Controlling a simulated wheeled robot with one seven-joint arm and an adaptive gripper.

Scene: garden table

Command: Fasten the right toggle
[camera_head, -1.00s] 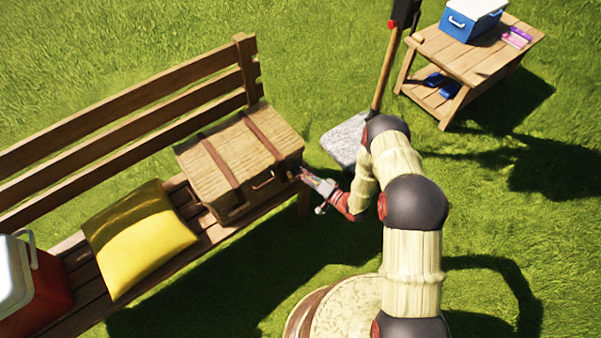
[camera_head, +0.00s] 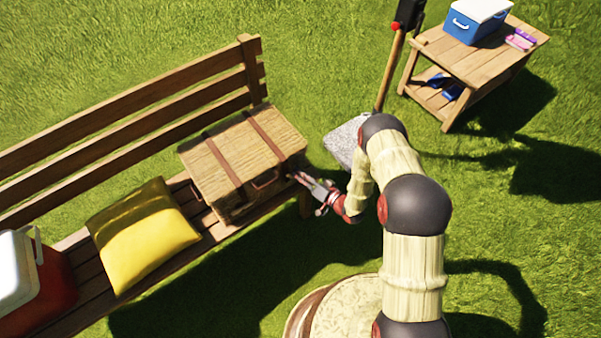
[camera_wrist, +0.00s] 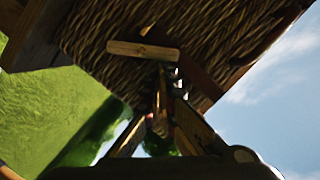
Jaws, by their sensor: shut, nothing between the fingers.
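A wicker basket (camera_head: 222,158) with a lid and two brown straps sits on the wooden bench. My gripper (camera_head: 294,177) is beside the basket's right front corner, near the lower end of the right strap (camera_head: 268,138). In the wrist view, the wicker wall (camera_wrist: 100,25) fills the top and a pale wooden bar (camera_wrist: 143,50) crosses in front of it. The gripper fingers (camera_wrist: 161,78) are shut and empty, just below the bar and next to a dark strap (camera_wrist: 197,68).
A yellow cushion (camera_head: 145,240) and a red and white cooler (camera_head: 45,280) are on the bench (camera_head: 190,235), left of the basket. A small table (camera_head: 465,65) with a blue cooler (camera_head: 476,22) is at the back right. Grass in front is clear.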

